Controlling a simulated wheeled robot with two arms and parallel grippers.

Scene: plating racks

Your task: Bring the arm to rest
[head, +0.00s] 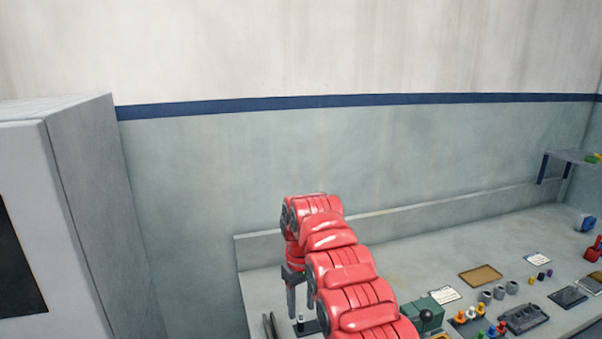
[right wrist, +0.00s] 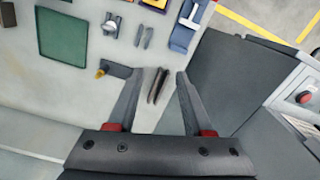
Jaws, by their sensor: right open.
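My right arm (head: 345,270) is red and segmented and reaches up from the bottom of the head view, over the bench. Its gripper (head: 292,292) points down at the bench's left part, with dark fingers partly hidden by the arm. In the right wrist view the gripper (right wrist: 156,75) is open, its two fingers well apart. Nothing is held between them. A dark slender two-pronged tool (right wrist: 157,86) shows in the gap and appears to lie on the bench below. My left gripper is not in view.
The grey bench (head: 400,260) carries a brown tray (head: 481,275), a green box (head: 424,313) and several small parts at right. A small dark fixture (right wrist: 114,69) lies near one finger in the wrist view. A grey cabinet (head: 75,200) stands at left. The wall is bare.

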